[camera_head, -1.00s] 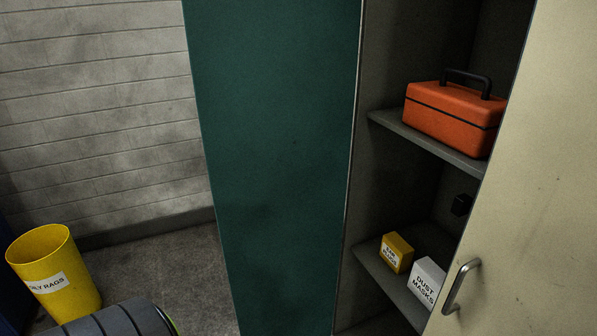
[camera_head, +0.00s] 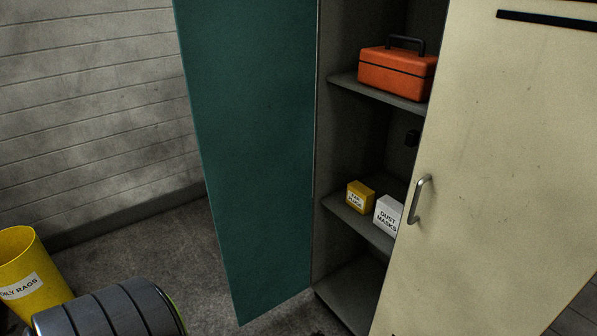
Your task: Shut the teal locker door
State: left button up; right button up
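The teal locker door (camera_head: 255,160) stands open at the left of the locker. Its bottom edge slants down and left, toward me, clear of the floor. I see a plain teal face with no handle on it. The locker's inside shows between this door and a cream door (camera_head: 490,170) with a metal handle (camera_head: 418,199). Neither of my grippers is in view, so I cannot see either one against the teal door. A dark ribbed part, probably of my arm, shows at the lower left.
Shelves hold an orange toolbox (camera_head: 397,74), a yellow ear plugs box (camera_head: 360,196) and a white dust masks box (camera_head: 388,214). A yellow oily rags bin (camera_head: 35,270) stands at the lower left. Bare floor (camera_head: 170,245) lies between the bin and the teal door.

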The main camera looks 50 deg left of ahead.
aim_at(249, 66)
jog(key=j+z, duration=0.4)
jog(key=j, duration=0.15)
jog(key=j+z, duration=0.35)
jog(key=j, duration=0.15)
jog(key=k+j, duration=0.1)
jog(key=j, duration=0.45)
jog(key=k+j, duration=0.1)
jog(key=j, duration=1.05)
jog(key=k+j, duration=0.15)
jog(key=j, duration=0.4)
jog(key=k+j, duration=0.1)
jog(key=j, duration=0.45)
jog(key=k+j, duration=0.1)
jog(key=j, duration=0.45)
jog(key=k+j, duration=0.1)
jog(key=j, duration=0.45)
